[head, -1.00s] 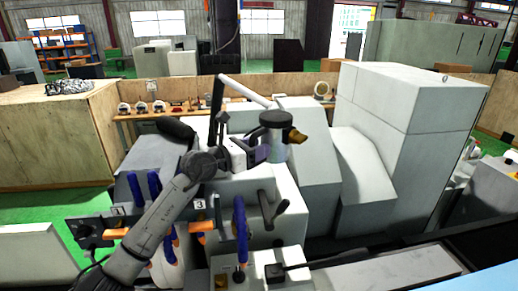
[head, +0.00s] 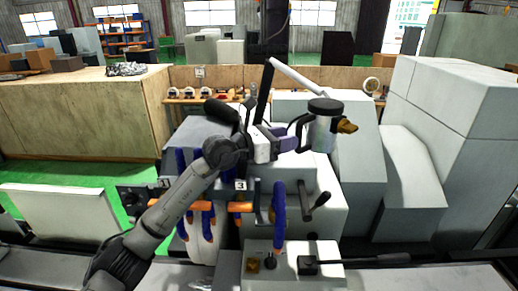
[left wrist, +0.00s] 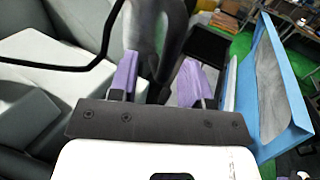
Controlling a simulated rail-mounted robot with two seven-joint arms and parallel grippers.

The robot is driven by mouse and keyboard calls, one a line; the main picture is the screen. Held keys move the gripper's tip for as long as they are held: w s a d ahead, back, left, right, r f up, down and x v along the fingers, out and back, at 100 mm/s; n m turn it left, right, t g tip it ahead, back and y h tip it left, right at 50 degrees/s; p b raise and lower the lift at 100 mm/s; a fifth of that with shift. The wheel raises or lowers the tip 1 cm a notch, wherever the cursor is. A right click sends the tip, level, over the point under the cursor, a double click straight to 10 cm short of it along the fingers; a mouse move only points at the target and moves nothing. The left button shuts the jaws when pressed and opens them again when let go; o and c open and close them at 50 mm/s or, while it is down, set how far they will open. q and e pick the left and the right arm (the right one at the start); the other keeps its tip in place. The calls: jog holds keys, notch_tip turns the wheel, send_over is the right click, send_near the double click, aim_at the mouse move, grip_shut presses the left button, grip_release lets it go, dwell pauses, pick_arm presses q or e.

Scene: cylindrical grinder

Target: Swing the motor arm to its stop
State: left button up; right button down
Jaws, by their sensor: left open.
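A grey upright cylinder with a black cap (head: 325,106), which looks like the motor on its arm, stands above the grinder in the head view. A brass-coloured piece (head: 347,126) sticks out on its right. My left gripper (head: 287,143) is just left of the cylinder, with its purple fingers pointing towards it. In the left wrist view the two purple fingers (left wrist: 158,80) are apart. A dark rounded bar (left wrist: 160,35) lies between or just beyond them; I cannot tell whether they touch it. My right gripper is not in view.
A white bar (head: 298,77) and a black upright post (head: 264,90) rise behind my left gripper. A large grey cabinet (head: 450,110) blocks the right. Green floor shows at the left.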

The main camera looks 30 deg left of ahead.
pick_arm(q)
jog(key=b+v, duration=0.2)
jog(key=v, duration=0.6)
jog(key=shift+a, duration=0.1)
dwell(0.3)
